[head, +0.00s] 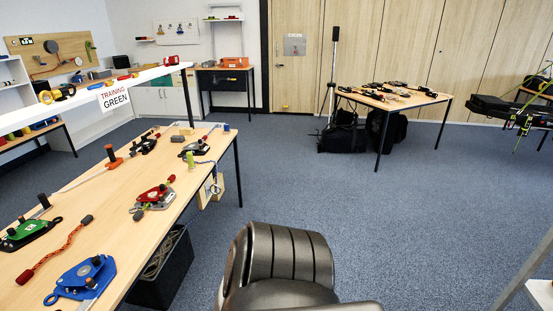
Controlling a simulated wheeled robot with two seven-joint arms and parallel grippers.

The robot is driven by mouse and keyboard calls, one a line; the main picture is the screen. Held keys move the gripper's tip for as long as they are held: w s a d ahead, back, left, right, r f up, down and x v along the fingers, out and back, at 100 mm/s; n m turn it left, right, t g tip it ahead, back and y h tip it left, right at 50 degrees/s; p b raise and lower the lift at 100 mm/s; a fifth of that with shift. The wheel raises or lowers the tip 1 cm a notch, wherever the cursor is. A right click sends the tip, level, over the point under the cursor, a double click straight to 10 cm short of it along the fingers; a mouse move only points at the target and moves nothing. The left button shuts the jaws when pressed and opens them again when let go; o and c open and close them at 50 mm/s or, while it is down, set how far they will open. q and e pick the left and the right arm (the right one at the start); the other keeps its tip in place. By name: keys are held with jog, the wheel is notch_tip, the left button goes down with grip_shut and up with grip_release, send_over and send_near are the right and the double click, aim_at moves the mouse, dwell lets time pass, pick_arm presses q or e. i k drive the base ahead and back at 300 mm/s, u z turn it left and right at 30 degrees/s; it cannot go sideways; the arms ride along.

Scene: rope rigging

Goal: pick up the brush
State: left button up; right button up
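I cannot make out a brush for certain among the small items in the head view. The nearest long wooden table (150,205) on the left carries rigging gear. Neither of my grippers shows in this view.
A black bin (163,270) stands under the near table. A second table (395,98) with small items stands at the back right, black bags (345,135) beneath it. A white shelf (120,83) carries a sign. Blue carpet (330,190) lies open between the tables.

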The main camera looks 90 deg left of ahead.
aim_at(192, 168)
jog(key=u, duration=2.1)
jog(key=i, duration=2.15)
jog(key=u, duration=1.7)
jog(key=i, duration=1)
jog(key=z, duration=0.05)
